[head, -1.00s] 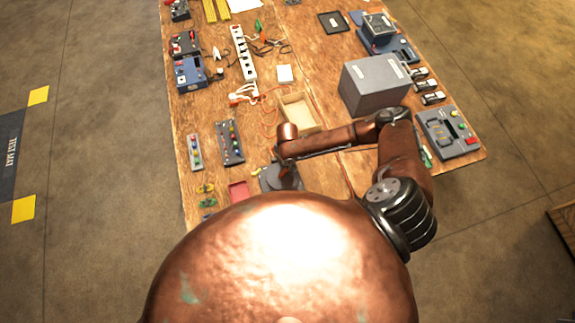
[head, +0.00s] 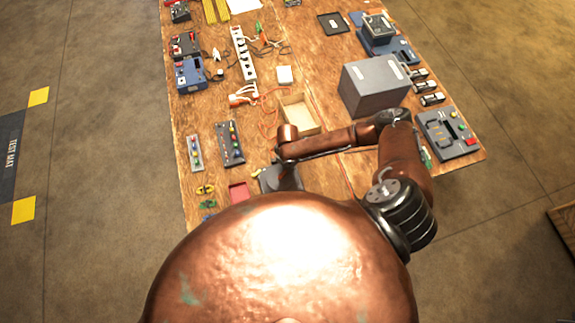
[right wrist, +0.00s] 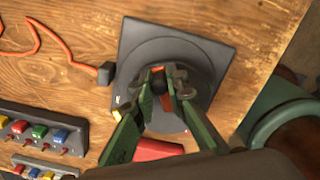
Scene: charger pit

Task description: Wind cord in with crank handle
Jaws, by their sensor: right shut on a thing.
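The cord reel, a dark grey square base with a round drum (right wrist: 178,62), lies on the wooden table in the right wrist view. In the head view its dark base (head: 268,180) shows partly, under my right arm and beside my body. An orange cord (right wrist: 50,35) runs from the left to a small black block at the base's edge. The fingers hide much of the crank. My left gripper is not in view.
A red tray (head: 238,191) lies left of the reel. Button panels (head: 230,143) stand farther left. An open wooden box (head: 299,113) and a grey box (head: 374,85) stand beyond my right arm. The table edge (right wrist: 262,75) is close to the reel.

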